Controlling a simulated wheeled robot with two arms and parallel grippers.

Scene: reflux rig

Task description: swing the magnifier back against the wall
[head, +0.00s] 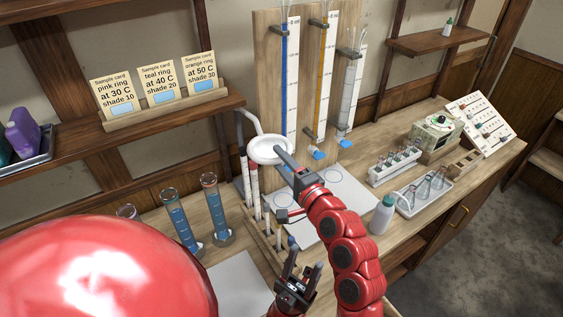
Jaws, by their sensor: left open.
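The magnifier (264,151) is a round white-rimmed lens on a pale bent arm (249,121) that comes from the wall side, left of the tall tube board. The lens stands out over the bench. My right gripper (279,151) reaches up from the lower right, its fingertips over the lens's right side. The fingers are seen nearly edge-on, so I cannot tell whether they grip the rim. My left gripper (303,260) is open and empty, lower down near the bench's front edge. The wall behind the magnifier (215,150) is partly hidden by the shelf.
Blue-filled cylinders (180,222) stand left of a rack of tubes (256,212), close to my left gripper. A shelf with sample cards (160,112) is at upper left. A white bottle (382,215) and tube racks (395,167) stand to the right.

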